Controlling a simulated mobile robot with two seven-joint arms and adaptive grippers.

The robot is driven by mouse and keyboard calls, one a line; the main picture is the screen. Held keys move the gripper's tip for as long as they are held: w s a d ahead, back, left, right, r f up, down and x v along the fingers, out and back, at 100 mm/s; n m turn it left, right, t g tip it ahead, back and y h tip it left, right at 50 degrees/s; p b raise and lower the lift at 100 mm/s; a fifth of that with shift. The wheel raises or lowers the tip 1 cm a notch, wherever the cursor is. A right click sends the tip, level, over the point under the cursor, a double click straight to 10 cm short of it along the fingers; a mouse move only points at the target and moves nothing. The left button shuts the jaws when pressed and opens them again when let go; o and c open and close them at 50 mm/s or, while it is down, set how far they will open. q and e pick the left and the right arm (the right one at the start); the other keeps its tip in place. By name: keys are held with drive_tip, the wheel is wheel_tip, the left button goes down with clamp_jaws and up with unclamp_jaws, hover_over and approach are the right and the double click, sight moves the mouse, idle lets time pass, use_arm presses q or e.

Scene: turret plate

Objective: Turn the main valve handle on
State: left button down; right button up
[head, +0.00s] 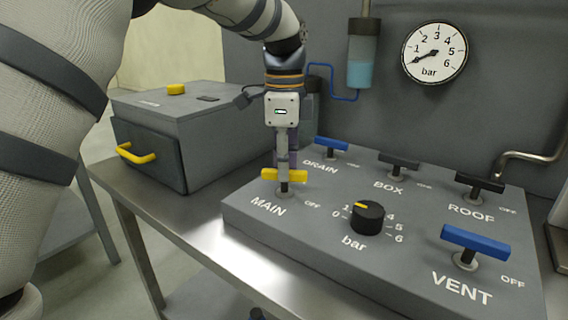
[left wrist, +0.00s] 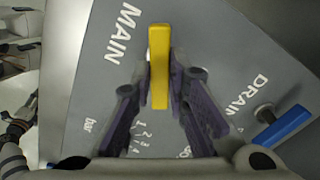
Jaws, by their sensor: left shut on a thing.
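The yellow MAIN valve handle (head: 292,176) is a short bar on a stem at the left front of the grey control panel (head: 310,235). In the head view it lies crosswise, with an OFF label at its right. My left gripper (head: 283,182) points down over it and is shut on it. In the left wrist view the handle (left wrist: 159,50) stands lengthwise between the two purple-grey fingers (left wrist: 160,80), which close on its sides. The fingers hide part of the handle's middle and stem. My right gripper is not in view.
The blue DRAIN handle (head: 331,146) stands close behind the gripper. The BOX handle (head: 399,162), ROOF handle (head: 480,184), blue VENT handle (head: 475,241) and black bar knob (head: 367,217) are to the right. A grey box (head: 210,145) stands left. The gauge (head: 435,52) needle points low.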

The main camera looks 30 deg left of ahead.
use_arm(q)
drive_tip(key=n, duration=1.2)
drive_tip(key=shift+n, duration=0.3)
idle(0.4)
drive_tip(key=c, duration=1.6)
unclamp_jaws()
drive_tip(key=shift+o, duration=0.2)
wheel_tip(320, 180, up, 12)
